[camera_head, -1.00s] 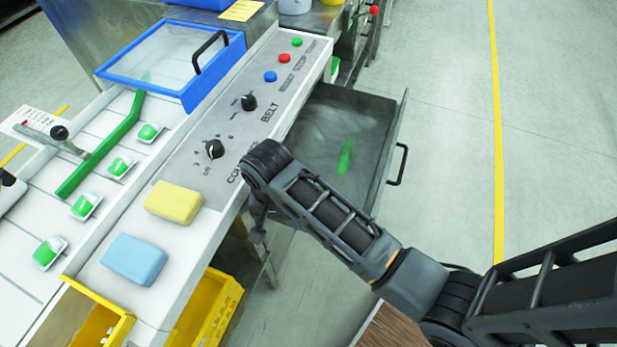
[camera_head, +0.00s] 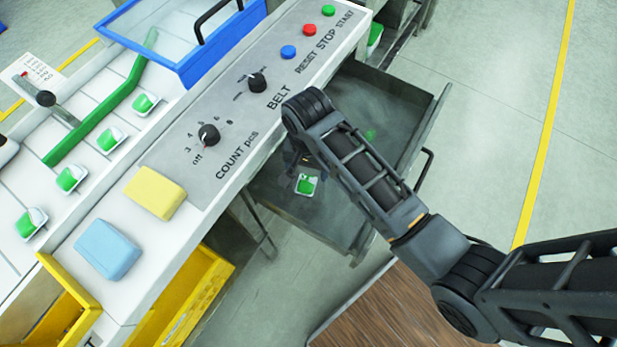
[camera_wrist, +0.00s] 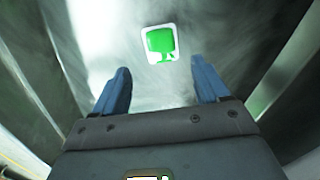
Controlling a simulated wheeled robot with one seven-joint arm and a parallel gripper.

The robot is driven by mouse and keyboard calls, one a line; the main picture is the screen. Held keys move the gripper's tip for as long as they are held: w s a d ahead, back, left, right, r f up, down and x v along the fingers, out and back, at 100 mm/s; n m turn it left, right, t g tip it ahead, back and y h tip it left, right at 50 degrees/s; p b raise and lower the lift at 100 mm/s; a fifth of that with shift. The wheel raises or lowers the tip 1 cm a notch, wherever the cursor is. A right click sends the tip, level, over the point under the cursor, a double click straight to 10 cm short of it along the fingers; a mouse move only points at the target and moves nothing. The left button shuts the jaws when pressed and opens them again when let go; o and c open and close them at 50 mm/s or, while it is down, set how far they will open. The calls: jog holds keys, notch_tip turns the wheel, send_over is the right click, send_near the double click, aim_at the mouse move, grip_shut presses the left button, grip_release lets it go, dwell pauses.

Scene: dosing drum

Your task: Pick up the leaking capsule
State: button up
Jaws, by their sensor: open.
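A green and white capsule (camera_head: 307,184) lies in the open grey metal drawer (camera_head: 400,95) below the control panel. It also shows in the wrist view (camera_wrist: 160,42), ahead of my fingertips and between their lines, apart from them. A green smear runs from its lower edge there. My gripper (camera_wrist: 162,82) is open and empty, with its two blue fingers spread. It reaches down into the drawer; in the head view my arm hides most of it.
Several more green capsules, one of them here (camera_head: 70,179), sit on the white belt. A yellow sponge (camera_head: 154,193) and a blue sponge (camera_head: 107,249) lie on the panel's ledge. The drawer's walls stand close around my gripper. A yellow bin (camera_head: 185,290) stands below.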

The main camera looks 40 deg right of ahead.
aim_at(307, 182)
jog(key=shift+w+f, duration=0.1)
jog(key=shift+f, duration=3.05)
jog(key=shift+a, duration=0.1)
jog(key=c, duration=1.1)
jog(key=shift+r, duration=0.1)
